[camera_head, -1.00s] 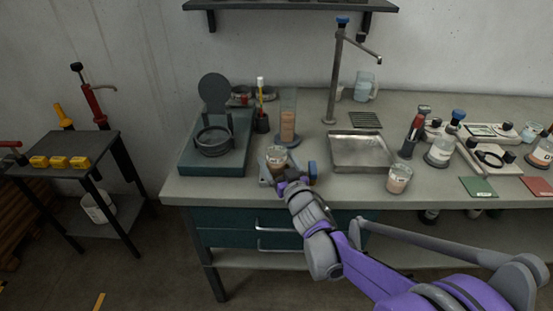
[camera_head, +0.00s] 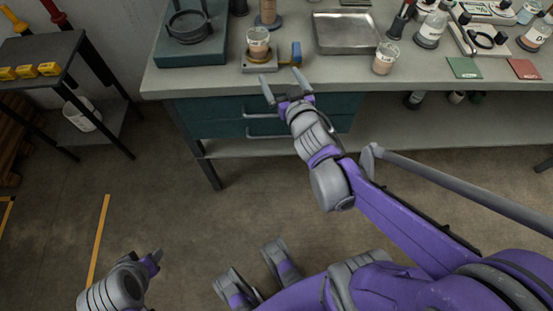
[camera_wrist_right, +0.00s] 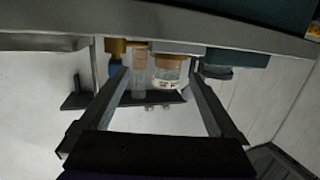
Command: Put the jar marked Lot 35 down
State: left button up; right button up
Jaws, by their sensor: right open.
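A clear jar (camera_head: 258,42) with brownish contents and a pale label stands upright on a small grey stand (camera_head: 262,63) near the bench's front edge. Its label is too small to read. My right gripper (camera_head: 283,84) is open and empty, in front of the bench edge and apart from the jar. In the right wrist view the jar (camera_wrist_right: 168,73) appears upside down, beyond and between the spread fingers (camera_wrist_right: 158,90). My left gripper (camera_head: 155,259) is low at the bottom left, over the floor, away from the bench; its jaws are unclear.
A similar jar (camera_head: 386,58) stands to the right, beside a metal tray (camera_head: 345,33). A blue knob (camera_head: 296,54) is at the stand's right. A teal-based apparatus (camera_head: 190,47) stands left. Green (camera_head: 464,68) and red (camera_head: 524,69) mats lie right. Floor before the bench is clear.

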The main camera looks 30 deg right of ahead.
jog(key=s+a+f+n+g+y, duration=0.1)
jog(key=s+a+f+g+y, duration=0.1)
jog(key=s+a+f+g, duration=0.3)
jog(key=s+a+f+n+g+y, duration=0.2)
jog(key=s+a+f+g, duration=0.3)
jog(key=s, duration=0.7)
jog(key=a+f, duration=0.2)
jog(key=a, duration=0.1)
jog(key=shift+s+a+g, duration=0.15)
jog(key=shift+s+g, duration=0.25)
